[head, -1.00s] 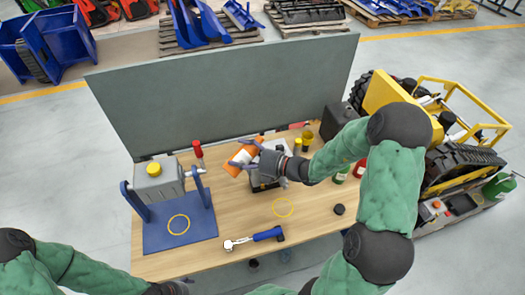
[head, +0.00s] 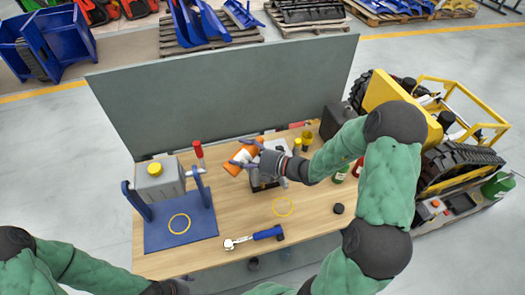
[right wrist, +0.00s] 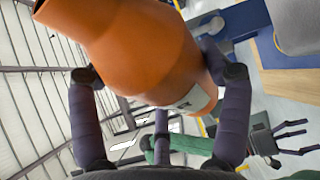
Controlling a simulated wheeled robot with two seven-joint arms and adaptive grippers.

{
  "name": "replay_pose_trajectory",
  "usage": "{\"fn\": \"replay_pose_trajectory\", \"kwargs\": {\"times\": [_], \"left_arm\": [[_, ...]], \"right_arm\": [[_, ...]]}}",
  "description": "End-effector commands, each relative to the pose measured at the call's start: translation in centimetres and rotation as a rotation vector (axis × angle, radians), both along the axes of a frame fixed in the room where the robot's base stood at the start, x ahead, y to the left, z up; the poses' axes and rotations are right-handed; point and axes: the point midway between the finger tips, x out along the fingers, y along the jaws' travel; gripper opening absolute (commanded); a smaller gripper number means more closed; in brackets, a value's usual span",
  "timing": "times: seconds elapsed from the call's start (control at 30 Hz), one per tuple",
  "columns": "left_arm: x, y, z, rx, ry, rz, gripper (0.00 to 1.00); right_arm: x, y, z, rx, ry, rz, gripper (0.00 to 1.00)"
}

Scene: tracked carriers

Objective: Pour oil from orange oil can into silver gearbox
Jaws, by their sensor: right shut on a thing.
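The orange oil can (head: 234,165) is held tilted above the table. My right gripper (head: 247,158) is shut on it; in the right wrist view the can (right wrist: 150,50) fills the space between the fingers (right wrist: 160,75). The silver gearbox (head: 160,190) stands on a blue stand to the left of the can, apart from it, with a yellow cap (head: 155,169) on top. My left arm enters at the lower left; the dark end of it (head: 172,288) is cut off by the bottom edge, and its fingers do not show clearly.
The blue stand (head: 160,238) carries a yellow ring mark. A red-knobbed lever (head: 198,150) rises between gearbox and can. A blue-handled ratchet (head: 255,237) lies near the front edge. Bottles and a dark box (head: 333,122) stand at right. A grey panel (head: 220,90) closes the back.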

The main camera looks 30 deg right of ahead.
Motion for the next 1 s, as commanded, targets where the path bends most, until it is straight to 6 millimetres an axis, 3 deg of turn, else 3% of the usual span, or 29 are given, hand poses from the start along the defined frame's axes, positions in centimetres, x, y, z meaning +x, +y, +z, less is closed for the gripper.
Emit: {"fn": "replay_pose_trajectory", "kwargs": {"times": [1.0], "left_arm": [[-0.01,0.00,0.62,0.000,0.000,0.000,0.69]], "right_arm": [[0.05,-0.06,0.22,0.034,0.009,0.000,0.33]]}}
